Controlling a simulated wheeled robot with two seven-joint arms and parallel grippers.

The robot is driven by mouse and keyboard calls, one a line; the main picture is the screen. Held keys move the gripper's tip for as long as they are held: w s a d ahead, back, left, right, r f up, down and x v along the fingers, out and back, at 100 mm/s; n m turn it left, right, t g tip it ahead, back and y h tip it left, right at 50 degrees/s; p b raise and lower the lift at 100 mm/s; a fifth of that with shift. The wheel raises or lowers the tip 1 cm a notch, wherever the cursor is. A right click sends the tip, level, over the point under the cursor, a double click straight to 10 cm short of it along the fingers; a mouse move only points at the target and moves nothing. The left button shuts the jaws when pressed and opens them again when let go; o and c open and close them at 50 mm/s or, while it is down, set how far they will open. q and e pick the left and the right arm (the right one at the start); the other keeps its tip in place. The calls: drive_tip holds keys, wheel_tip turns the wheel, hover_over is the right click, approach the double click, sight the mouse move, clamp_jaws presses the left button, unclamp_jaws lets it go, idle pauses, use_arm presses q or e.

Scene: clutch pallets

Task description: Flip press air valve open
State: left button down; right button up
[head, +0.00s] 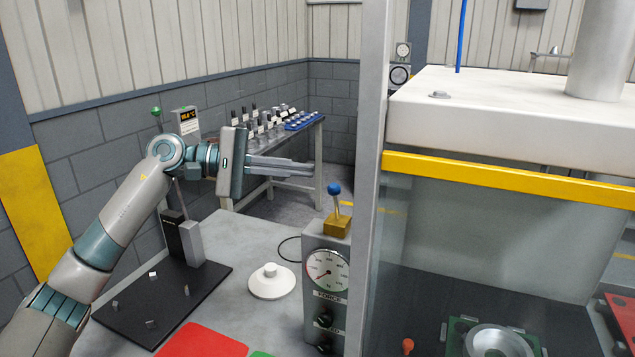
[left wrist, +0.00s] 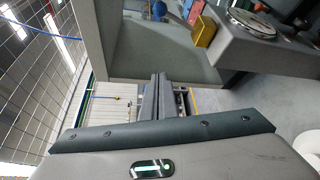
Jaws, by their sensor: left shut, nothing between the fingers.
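The air valve is a brass block (head: 338,226) with an upright lever ending in a blue ball (head: 334,189). It stands on top of the grey gauge box (head: 316,243). My left gripper (head: 313,171) comes in from the left, its fingers together and empty. Its tips are left of and slightly above the blue ball in the head view, with no visible contact. In the left wrist view the shut fingers (left wrist: 158,96) point up the picture, and the brass block (left wrist: 205,31) shows beyond them to the right. My right gripper is not in view.
The box carries a round gauge (head: 327,272) and dark knobs. A metal post (head: 371,120) and the press with its yellow bar (head: 510,180) stand just right. A white round piece (head: 271,284) and a black plate (head: 160,300) lie on the bench below my arm.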

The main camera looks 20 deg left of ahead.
use_arm(q)
wheel_tip(320, 180, up, 15)
drive_tip(key=s+a+p, duration=0.1)
drive_tip(key=a+p, duration=0.1)
drive_tip(key=p, duration=1.2)
drive_tip(key=shift+s+a+r, duration=0.2)
drive_tip(key=shift+a, duration=0.2)
drive_tip(key=shift+f, duration=0.25)
